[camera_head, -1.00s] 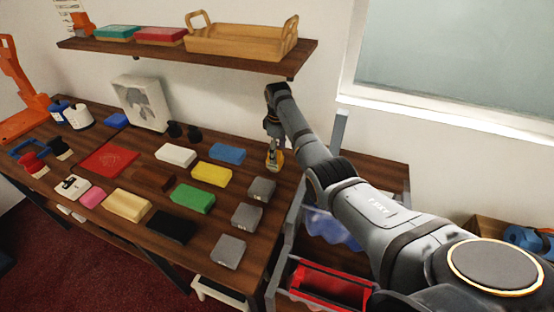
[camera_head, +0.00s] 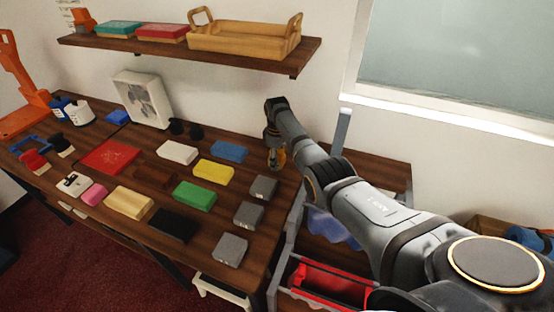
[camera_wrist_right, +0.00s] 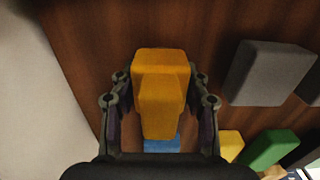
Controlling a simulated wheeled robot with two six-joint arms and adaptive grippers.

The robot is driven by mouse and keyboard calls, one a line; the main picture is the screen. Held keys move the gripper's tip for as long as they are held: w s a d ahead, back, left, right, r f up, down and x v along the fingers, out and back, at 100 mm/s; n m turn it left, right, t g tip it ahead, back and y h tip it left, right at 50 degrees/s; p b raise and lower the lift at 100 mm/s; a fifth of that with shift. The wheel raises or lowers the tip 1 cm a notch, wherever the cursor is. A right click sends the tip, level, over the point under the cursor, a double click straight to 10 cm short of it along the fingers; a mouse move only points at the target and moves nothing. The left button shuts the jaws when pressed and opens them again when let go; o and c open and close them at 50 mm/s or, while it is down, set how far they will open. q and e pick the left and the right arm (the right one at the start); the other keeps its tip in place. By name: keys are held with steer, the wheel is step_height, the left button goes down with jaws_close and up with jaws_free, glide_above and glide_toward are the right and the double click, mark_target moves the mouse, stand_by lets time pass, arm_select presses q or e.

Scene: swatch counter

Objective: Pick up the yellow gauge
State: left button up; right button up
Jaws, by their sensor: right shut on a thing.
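The yellow gauge (camera_wrist_right: 162,90) is a small orange-yellow block with a stepped shape, between the two fingers of my right gripper (camera_wrist_right: 160,112) in the wrist view. The fingers sit on either side of it and are shut on it. In the head view, my right gripper (camera_head: 275,155) points down at the back right of the counter, and only a bit of yellow shows between its fingers. I cannot tell whether the gauge touches the counter. My left gripper is not in view.
Coloured blocks lie in rows on the counter left of the gripper, including a blue block (camera_head: 228,151), a yellow block (camera_head: 214,172) and a grey block (camera_head: 263,188). A shelf (camera_head: 190,58) with a wooden tray (camera_head: 245,47) hangs above.

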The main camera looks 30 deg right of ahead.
steer(key=shift+c, duration=1.1)
steer(key=shift+r, duration=0.1)
steer(key=r, duration=0.6)
steer(key=shift+s+a+r+b, duration=0.3)
steer(key=shift+a+b, duration=0.1)
steer(key=s+a+p, duration=0.1)
steer(key=s+a, duration=0.1)
steer(key=s+a+r+p, duration=0.1)
steer(key=s+a+p, duration=0.1)
steer(key=s+a, duration=0.1)
steer(key=s+a+p, duration=0.1)
steer(key=s+a, duration=0.1)
steer(key=a, duration=0.1)
steer(key=shift+s+a+r+p, duration=0.15)
steer(key=shift+s+a+p, duration=0.1)
steer(key=shift+p, duration=0.1)
steer(key=s+a+f+p, duration=0.1)
steer(key=s+a, duration=0.4)
steer(key=shift+a+p, duration=0.3)
steer(key=shift+p, duration=0.05)
steer(key=shift+s, duration=0.1)
